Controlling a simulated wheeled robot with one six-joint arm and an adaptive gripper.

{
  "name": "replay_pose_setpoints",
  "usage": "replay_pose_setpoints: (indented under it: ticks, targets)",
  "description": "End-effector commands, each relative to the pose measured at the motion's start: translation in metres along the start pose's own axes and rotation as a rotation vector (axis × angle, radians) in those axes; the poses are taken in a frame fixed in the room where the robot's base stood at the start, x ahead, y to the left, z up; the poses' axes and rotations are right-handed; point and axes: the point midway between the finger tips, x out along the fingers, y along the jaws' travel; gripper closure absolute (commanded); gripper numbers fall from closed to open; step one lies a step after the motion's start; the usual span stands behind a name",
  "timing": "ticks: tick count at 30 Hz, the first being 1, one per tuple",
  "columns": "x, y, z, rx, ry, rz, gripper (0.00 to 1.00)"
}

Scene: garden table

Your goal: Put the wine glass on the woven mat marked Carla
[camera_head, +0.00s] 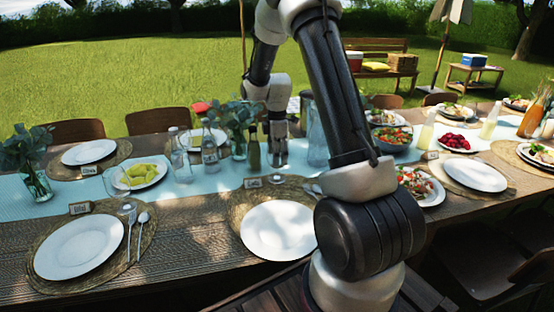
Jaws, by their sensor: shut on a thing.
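My gripper (277,160) points down over the blue runner near the table's middle, beside a dark green bottle (253,147). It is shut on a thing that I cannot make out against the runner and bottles. A clear stemmed glass (118,182) shows faintly at the left, behind the front-left plate. Round woven mats with white plates lie at the front left (45,262), front middle (240,203), back left (62,172) and right (508,152). Small name cards stand by them, at the front left (80,208) and front middle (252,183); their names are too small to read.
Clear bottles (209,148), a leafy vase (237,120), a plate of yellow-green food (140,173) and a glass pitcher (316,135) crowd the runner around my gripper. My arm hides part of the table right of middle. Bare wood (190,235) lies between the front mats.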

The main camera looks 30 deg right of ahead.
Motion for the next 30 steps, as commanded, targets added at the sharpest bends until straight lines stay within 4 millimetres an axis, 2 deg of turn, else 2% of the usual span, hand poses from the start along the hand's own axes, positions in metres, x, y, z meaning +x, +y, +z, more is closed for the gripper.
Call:
replay_pose_setpoints:
  ticks: [3,14,15,18,30]
  targets:
    - [0.016,0.000,0.000,0.000,0.000,-0.002,0.60]
    - [0.020,0.000,0.000,-0.001,0.000,0.000,0.60]
    - [0.020,0.000,0.000,-0.001,0.000,0.000,0.25]
    - [0.019,0.000,0.000,-0.001,0.000,0.000,0.11]
    - [0.014,0.000,0.000,-0.001,0.000,0.001,0.11]
